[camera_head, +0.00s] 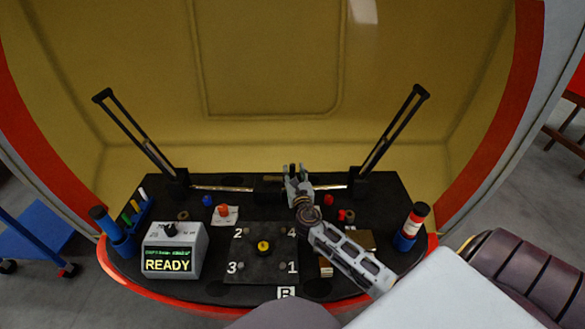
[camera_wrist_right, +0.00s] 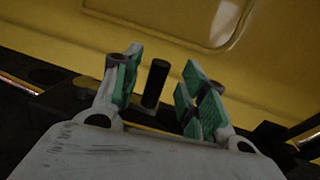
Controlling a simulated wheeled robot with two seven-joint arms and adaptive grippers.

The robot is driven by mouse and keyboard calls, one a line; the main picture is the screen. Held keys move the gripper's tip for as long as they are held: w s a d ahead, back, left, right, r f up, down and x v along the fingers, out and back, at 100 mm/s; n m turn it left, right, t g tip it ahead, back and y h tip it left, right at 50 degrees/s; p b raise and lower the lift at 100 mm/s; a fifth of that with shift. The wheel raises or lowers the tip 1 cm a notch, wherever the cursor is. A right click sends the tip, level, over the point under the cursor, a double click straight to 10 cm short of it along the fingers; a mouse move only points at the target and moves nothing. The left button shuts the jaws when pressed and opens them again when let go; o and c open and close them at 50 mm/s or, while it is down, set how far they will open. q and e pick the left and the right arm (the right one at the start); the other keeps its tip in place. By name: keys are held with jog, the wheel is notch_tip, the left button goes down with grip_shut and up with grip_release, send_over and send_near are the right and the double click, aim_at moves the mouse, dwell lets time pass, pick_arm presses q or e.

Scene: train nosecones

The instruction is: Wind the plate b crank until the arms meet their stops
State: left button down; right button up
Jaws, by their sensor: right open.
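Two slotted black arms, the left one (camera_head: 128,125) and the right one (camera_head: 397,125), slant up and outward at the back of the dark panel. A rod (camera_head: 222,188) runs between their bases, through a black block (camera_head: 268,186) at the middle. My right gripper (camera_head: 295,172) is over the right end of this block. In the right wrist view its green-padded fingers (camera_wrist_right: 163,66) are open, with an upright black handle (camera_wrist_right: 155,85), seemingly the crank's, showing in the gap between them. I cannot tell its exact depth. The crank's base is hidden. My left gripper is not in view.
A black plate (camera_head: 240,272) with numbers 1 to 4 and a yellow knob (camera_head: 263,247) lies in front, with a B label (camera_head: 286,293). A READY display box (camera_head: 170,255) stands left. Small red and blue caps lie between.

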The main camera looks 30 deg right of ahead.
aim_at(293, 169)
jog(key=shift+x, duration=1.85)
grip_shut()
